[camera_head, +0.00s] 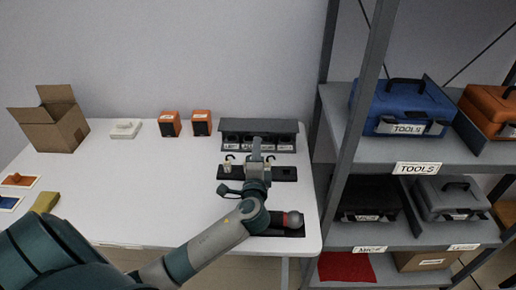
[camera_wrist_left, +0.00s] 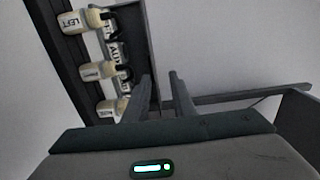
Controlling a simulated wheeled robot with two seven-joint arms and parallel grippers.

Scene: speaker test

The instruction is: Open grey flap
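The grey flap (camera_head: 258,126) lies as a dark grey panel along the top of a long box at the back right of the table, above a row of labelled slots (camera_head: 246,145). My left gripper (camera_head: 257,146) reaches up to the front of this box; I cannot tell whether it touches. The labelled slots (camera_wrist_left: 113,50) show there at upper left, beside a grey panel (camera_wrist_left: 161,40). My right gripper is not in view.
Pale labelled plugs (camera_wrist_left: 98,71) sit along a dark strip (camera_head: 284,173) in front of the box. Two orange speakers (camera_head: 170,124), a white device (camera_head: 125,129) and a cardboard box (camera_head: 52,124) stand left. A shelf rack (camera_head: 404,151) with toolboxes stands right.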

